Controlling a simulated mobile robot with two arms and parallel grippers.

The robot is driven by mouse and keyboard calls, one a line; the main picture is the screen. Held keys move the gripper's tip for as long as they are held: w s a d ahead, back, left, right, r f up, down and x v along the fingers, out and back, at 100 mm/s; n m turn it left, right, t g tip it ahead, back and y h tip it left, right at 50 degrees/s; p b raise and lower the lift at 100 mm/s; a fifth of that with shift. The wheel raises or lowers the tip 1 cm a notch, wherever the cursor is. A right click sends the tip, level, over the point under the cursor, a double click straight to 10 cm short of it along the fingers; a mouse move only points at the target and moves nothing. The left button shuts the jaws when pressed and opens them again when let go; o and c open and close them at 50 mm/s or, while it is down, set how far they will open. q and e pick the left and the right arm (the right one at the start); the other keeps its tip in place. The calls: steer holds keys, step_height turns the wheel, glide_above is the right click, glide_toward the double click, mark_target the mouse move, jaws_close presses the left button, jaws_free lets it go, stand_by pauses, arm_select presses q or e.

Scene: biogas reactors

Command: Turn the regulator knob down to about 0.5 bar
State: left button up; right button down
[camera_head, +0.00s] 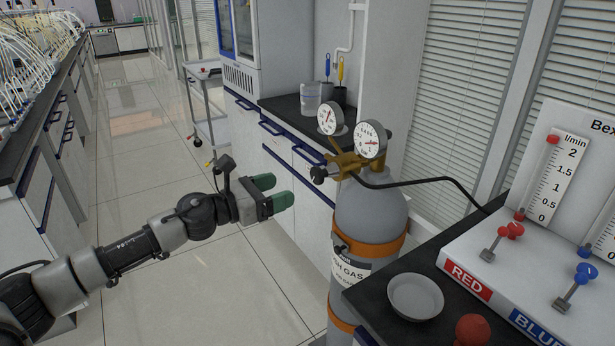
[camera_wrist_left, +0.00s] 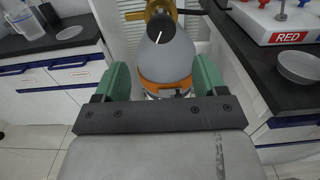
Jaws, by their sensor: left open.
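The brass regulator (camera_head: 347,164) sits on top of a grey gas cylinder (camera_head: 369,214) with orange bands. Its black regulator knob (camera_head: 319,174) sticks out to the left. In the left wrist view the knob (camera_wrist_left: 161,28) faces the camera and bears a white line pointing down and left. Two round gauges, the left one (camera_head: 330,118) and the right one (camera_head: 370,139), have red needles; their scales are too small to read surely. My left gripper (camera_head: 274,191) has green fingers, open and empty, left of the knob and apart from it. In the wrist view the knob is ahead, above the finger gap.
A black bench (camera_head: 382,299) at the right holds a white bowl (camera_head: 415,297) and a flowmeter panel (camera_head: 530,265). A black hose (camera_head: 425,181) runs from the regulator to the right. A trolley (camera_head: 207,110) and cabinets stand behind. The floor at left is clear.

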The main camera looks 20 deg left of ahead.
mark_target(315, 177)
arm_select(q)
steer(key=x, duration=0.1)
steer(key=p+x, duration=0.1)
steer(key=x, duration=0.2)
steer(key=shift+d+r, duration=0.35)
steer(key=x, duration=0.4)
steer(key=shift+w+f+p, duration=0.2)
steer(key=shift+w+p, duration=0.05)
steer(key=shift+p, duration=0.1)
steer(key=shift+x, duration=0.75)
steer(key=shift+f, duration=0.1)
steer(key=c, duration=0.9)
arm_select(e)
steer(key=shift+s+d+r, duration=0.15)
steer(key=shift+s+r, duration=0.85)
steer(key=shift+s, duration=0.05)
steer(key=shift+r, duration=0.1)
